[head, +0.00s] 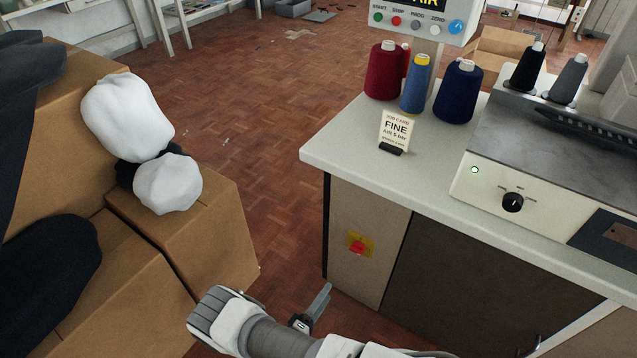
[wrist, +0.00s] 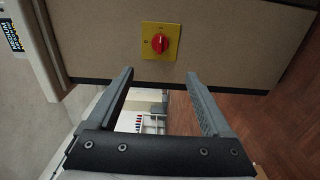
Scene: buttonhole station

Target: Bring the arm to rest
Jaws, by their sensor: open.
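My gripper (head: 314,310) shows at the bottom middle of the head view, low beside the front of the workbench, with my arm reaching in from the bottom edge. In the wrist view my gripper (wrist: 160,76) is open, its two fingers well apart, with nothing between them. A red rotary switch on a yellow plate (head: 358,245) sits on the cabinet's end panel, above and right of the gripper in the head view. In the wrist view the red switch (wrist: 159,42) lies beyond the fingertips, apart from them.
The workbench (head: 335,155) carries thread cones (head: 414,84), a job card (head: 395,130) reading FINE, and a machine with a dial (head: 513,202). Cardboard boxes (head: 215,235) with dark and white items stand at left. Wooden floor (head: 255,110) is open between boxes and bench.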

